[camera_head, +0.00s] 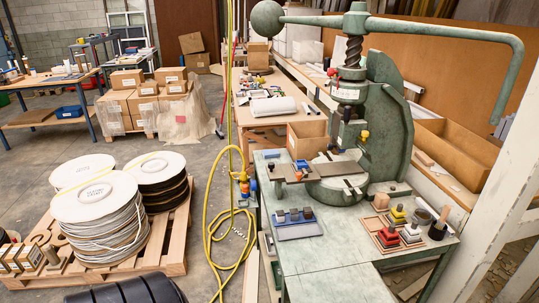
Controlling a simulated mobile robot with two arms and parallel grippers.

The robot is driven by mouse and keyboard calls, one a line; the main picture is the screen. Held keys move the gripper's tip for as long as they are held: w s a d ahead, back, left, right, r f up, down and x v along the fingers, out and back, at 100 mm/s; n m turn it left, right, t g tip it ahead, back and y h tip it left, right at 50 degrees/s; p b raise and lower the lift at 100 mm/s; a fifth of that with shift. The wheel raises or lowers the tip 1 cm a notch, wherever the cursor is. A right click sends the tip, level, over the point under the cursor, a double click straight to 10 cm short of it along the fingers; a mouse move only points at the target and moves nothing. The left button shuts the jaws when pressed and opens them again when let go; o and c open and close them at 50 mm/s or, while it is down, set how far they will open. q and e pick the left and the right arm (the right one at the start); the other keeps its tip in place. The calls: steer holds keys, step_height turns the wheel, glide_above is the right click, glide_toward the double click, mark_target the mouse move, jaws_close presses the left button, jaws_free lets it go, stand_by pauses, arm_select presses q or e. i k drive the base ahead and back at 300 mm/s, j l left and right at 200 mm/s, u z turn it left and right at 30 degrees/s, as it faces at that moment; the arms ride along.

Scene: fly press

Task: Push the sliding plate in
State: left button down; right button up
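The green fly press (388,130) stands on the grey-green workbench (330,250) at the right. Its screw and long curved handle rise above it, with a round ball at the left end. A flat plate (285,173), which looks like the sliding plate, sticks out to the left of the round press base, at bed height. A small blue piece sits on or beside it near the base. How far the plate reaches under the ram is hard to tell. Neither of my grippers is in view.
A blue-grey tray with small blocks (296,230) lies in front of the press. Coloured small tools (398,230) and a dark cup (437,230) stand at the right. A yellow hose (213,245) hangs left of the bench.

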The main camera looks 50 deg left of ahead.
mark_target(285, 172)
steer(key=u, duration=1.5)
steer(key=i+j+z, duration=0.15)
